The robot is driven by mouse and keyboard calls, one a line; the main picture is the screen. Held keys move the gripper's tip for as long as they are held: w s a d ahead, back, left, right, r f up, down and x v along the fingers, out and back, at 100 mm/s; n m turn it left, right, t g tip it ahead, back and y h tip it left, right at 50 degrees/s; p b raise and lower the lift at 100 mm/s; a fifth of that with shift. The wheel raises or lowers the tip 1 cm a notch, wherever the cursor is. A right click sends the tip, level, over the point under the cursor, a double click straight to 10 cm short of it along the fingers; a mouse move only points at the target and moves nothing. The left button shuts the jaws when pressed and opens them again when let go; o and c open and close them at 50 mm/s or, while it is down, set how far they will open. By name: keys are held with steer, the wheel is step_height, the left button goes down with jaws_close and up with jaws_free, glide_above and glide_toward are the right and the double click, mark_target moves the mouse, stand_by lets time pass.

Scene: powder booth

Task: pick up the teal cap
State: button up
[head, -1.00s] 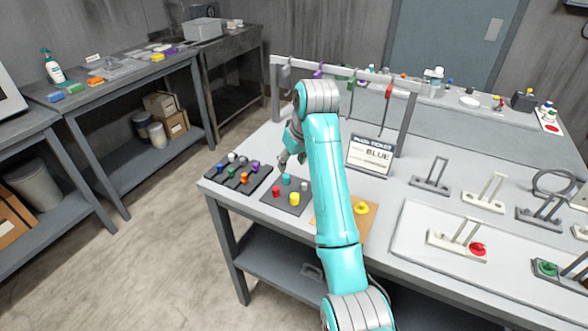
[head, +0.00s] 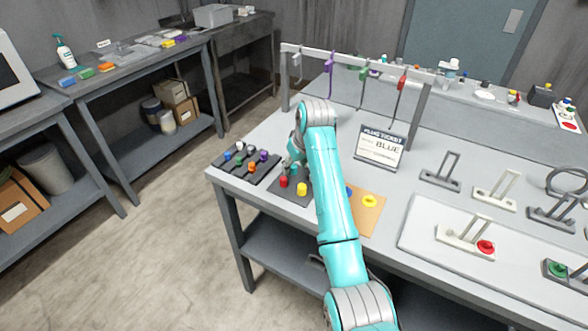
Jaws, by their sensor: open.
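The teal cap (head: 294,169) is on a small dark mat (head: 288,195) near the left front of the workbench, behind a red cap (head: 283,182) and a yellow cap (head: 301,189). It is partly hidden by my gripper and arm. My gripper (head: 291,163) points down just above or around the teal cap, with its jaws open. The fingertips are small and overlap the cap in the picture, so I cannot tell whether they touch it.
A black tray (head: 224,162) with several coloured plugs lies left of the mat. A tan board (head: 368,221) with a yellow ring lies right. Fixtures fill the right side.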

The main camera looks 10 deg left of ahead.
steer(key=shift+w+a+f, duration=0.1)
steer(key=shift+a+f, duration=0.05)
steer(key=shift+f, duration=0.3)
steer(key=c, duration=0.8)
